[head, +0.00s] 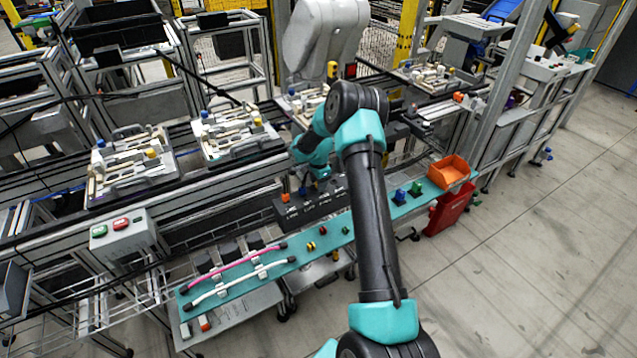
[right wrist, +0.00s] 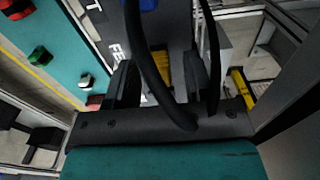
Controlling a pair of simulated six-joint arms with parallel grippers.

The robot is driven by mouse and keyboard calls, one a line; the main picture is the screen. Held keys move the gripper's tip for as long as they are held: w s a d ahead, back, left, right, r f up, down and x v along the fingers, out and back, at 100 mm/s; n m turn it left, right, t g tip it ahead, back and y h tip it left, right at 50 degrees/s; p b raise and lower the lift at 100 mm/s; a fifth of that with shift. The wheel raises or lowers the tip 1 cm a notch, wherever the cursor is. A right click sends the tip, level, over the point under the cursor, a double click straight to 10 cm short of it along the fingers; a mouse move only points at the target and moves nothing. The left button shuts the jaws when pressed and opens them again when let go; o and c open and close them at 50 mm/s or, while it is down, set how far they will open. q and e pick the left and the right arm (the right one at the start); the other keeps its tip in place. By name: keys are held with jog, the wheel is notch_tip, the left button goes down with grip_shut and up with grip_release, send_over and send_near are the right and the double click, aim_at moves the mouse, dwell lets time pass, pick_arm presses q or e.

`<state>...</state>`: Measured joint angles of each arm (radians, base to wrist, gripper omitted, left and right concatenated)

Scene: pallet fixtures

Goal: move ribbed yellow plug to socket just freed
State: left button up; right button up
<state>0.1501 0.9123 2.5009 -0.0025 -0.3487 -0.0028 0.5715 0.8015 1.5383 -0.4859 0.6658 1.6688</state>
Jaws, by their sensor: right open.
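My right gripper (head: 318,181) is over the dark grey socket block (head: 312,207) in the head view, with its fingers mostly hidden by my arm. In the right wrist view my right gripper (right wrist: 162,85) has its two black fingers apart, with black cable loops crossing in front. A yellow patch (right wrist: 163,70) shows between the fingers; I cannot tell whether it is the ribbed plug. An orange piece (head: 285,197) stands at the block's left end. A small yellow piece (head: 310,246) lies on the teal shelf. My left gripper is out of view.
The teal shelf (head: 330,238) also carries a pink cable (head: 235,262), a white cable (head: 240,281), and blue (head: 400,195) and green (head: 416,188) pieces. An orange bin (head: 449,172) stands at its right end. Loaded pallets (head: 130,166) sit on the conveyor behind.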

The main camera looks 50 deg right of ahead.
notch_tip(320, 180, up, 17)
jog(key=shift+r, duration=0.2)
dwell(0.4)
dwell(0.3)
